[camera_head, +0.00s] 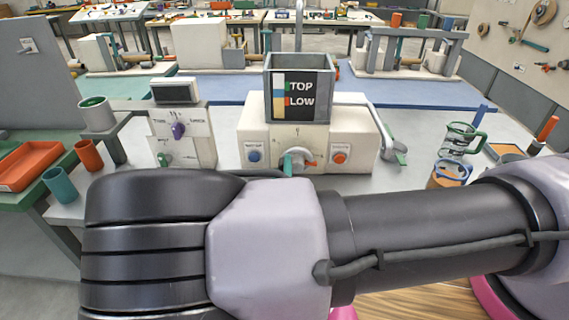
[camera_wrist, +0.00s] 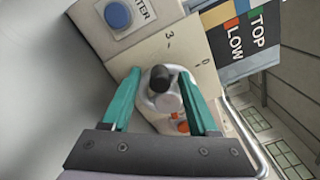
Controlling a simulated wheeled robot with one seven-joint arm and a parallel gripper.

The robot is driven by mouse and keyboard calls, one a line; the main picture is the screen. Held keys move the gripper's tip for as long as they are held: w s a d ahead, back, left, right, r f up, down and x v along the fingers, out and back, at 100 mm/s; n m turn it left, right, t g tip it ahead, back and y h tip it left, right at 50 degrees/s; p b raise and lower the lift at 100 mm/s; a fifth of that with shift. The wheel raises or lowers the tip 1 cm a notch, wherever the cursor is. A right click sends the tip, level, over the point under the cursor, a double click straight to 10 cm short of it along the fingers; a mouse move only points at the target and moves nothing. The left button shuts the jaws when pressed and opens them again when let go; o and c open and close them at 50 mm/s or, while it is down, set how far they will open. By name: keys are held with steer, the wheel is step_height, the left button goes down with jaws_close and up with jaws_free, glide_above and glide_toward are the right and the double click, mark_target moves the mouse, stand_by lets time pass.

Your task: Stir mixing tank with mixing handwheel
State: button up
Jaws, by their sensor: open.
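The mixing tank (camera_head: 300,74) is a grey open box with a TOP/LOW label, on a cream cabinet (camera_head: 360,135) at the middle of the bench. The mixing handwheel, a light grey round part (camera_head: 297,159) with a red piece beside it, sits on the cabinet front; its lower part is near my arm's edge. In the wrist view the handwheel (camera_wrist: 165,102) shows with a dark round end. My gripper (camera_wrist: 159,74) is open, its teal fingers on either side of the handwheel. I cannot tell whether they touch it.
A blue button (camera_head: 254,156) and a red button (camera_head: 340,158) flank the handwheel. A control box (camera_head: 190,138) with a purple knob stands left. A glass jug (camera_head: 457,140) with a green handle stands right. A grey pipe (camera_head: 380,130) runs down the cabinet's right side.

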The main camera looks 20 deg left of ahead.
steer(key=shift+w+a, duration=0.15)
steer(key=shift+w, duration=0.4)
jaws_close()
